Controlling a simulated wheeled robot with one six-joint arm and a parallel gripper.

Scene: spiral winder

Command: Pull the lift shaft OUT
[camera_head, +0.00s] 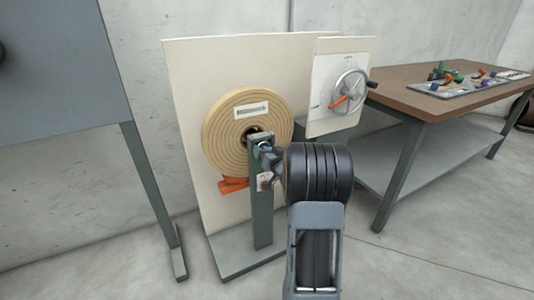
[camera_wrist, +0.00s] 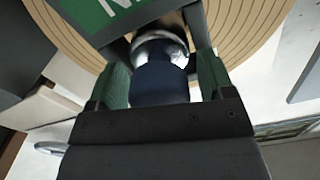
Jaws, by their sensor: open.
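The lift shaft shows in the wrist view as a dark blue cylindrical grip (camera_wrist: 160,84) with a bright metal part (camera_wrist: 158,48) beyond it. My gripper (camera_wrist: 160,72) is open, with one green-padded finger on each side of the blue grip. I cannot tell whether the pads touch it. In the head view my gripper (camera_head: 266,166) is at the top of a grey post (camera_head: 262,218), in front of the spiral disc (camera_head: 222,140). The shaft is mostly hidden there. A green plate (camera_wrist: 100,15) with white lettering, partly cut off, is above the grip in the wrist view.
A cream backboard (camera_head: 188,85) stands behind the disc. An orange piece (camera_head: 233,184) is below the disc. A brown-topped workbench (camera_head: 420,102) stands farther right. Clear floor lies in front.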

